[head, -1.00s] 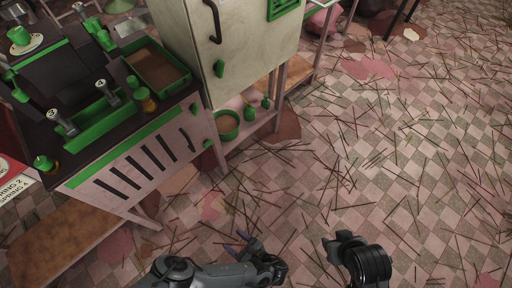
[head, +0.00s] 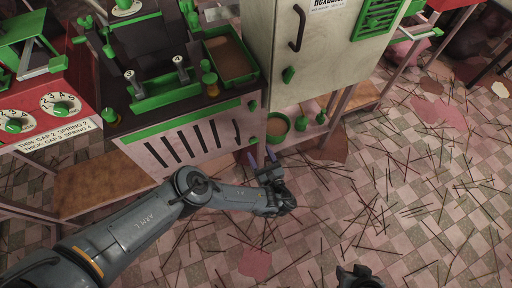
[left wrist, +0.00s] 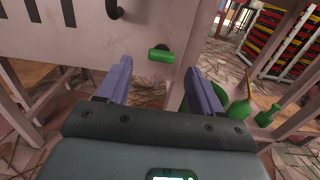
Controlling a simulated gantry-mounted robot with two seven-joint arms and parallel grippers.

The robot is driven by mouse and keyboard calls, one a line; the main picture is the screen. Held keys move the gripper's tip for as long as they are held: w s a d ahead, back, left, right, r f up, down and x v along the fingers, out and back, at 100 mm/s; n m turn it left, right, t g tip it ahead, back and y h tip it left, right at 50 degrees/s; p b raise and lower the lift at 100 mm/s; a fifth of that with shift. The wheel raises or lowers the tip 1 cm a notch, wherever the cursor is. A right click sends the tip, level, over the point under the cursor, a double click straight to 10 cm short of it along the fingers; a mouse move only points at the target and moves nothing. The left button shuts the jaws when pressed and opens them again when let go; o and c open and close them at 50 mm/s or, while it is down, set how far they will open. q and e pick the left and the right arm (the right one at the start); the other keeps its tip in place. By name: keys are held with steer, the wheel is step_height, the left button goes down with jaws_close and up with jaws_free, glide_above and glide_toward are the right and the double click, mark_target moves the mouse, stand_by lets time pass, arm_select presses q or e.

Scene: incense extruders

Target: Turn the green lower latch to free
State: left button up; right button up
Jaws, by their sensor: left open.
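The green lower latch (head: 253,140) is a small bar at the lower right corner of the pale extruder front panel (head: 190,140). In the left wrist view the latch (left wrist: 162,55) lies roughly horizontal on a dark round mount. My left gripper (head: 262,158) is open, its two purple fingers pointing at the panel's lower right corner. In the left wrist view the gripper (left wrist: 157,70) shows nothing between its fingers; the latch appears beyond the fingertips, framed by them and apart from them. A dark part of my right arm shows at the bottom edge; its gripper is not visible.
A green upper latch (head: 252,105) sits above on the same panel, near a dark curved handle (head: 236,132). A pale cabinet (head: 310,60) stands to the right. Green-rimmed bowl (head: 277,127) and bottles (head: 302,116) are on the shelf below it. Incense sticks litter the open floor.

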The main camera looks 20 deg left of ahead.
mark_target(254, 143)
arm_select(q)
steer(key=b+x, duration=0.1)
steer(key=x, duration=0.3)
steer(key=shift+w+a, duration=0.1)
steer(key=shift+w, duration=0.05)
steer(key=shift+c, duration=0.3)
steer(key=c, duration=1)
